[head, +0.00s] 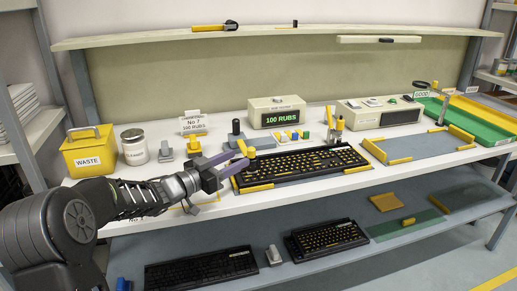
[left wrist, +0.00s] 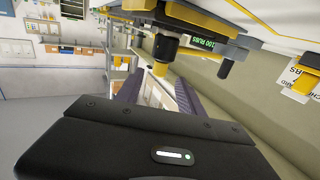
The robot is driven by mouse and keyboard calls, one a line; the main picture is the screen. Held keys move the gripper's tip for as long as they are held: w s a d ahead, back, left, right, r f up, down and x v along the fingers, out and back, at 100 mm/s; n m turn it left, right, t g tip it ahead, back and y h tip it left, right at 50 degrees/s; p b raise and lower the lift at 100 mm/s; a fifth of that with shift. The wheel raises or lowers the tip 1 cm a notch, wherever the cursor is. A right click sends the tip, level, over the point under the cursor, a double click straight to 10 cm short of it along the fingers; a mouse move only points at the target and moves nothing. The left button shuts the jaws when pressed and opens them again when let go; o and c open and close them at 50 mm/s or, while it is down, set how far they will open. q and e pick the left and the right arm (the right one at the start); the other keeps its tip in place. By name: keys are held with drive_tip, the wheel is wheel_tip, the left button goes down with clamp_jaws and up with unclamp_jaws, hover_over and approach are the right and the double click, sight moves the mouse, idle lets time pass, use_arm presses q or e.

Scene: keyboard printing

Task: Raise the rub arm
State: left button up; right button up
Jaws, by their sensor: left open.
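A black keyboard (head: 300,163) lies in a fixture with yellow corner clamps. A yellow-tipped part (head: 244,148) with a black body stands at the keyboard's back left corner; it seems to belong to the rub arm, though I cannot be sure. In the left wrist view a black cylinder (left wrist: 163,47) ends in a yellow tip (left wrist: 160,69) just beyond my fingers. My left gripper (head: 238,160) is open and empty, in front of this part; contact cannot be told. A grey and yellow upright (head: 337,127) stands at the keyboard's back edge. My right gripper is not in view.
A counter box (head: 278,112) reading 100 RUBS stands behind the keyboard. A yellow WASTE bin (head: 88,152), a jar (head: 134,147) and a No 7 sign (head: 193,124) stand at left. An empty fixture (head: 420,146) lies at right. Other keyboards (head: 325,240) lie on the lower shelf.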

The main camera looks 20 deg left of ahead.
use_arm(q)
drive_tip(key=x, duration=1)
clamp_jaws()
idle(1.2)
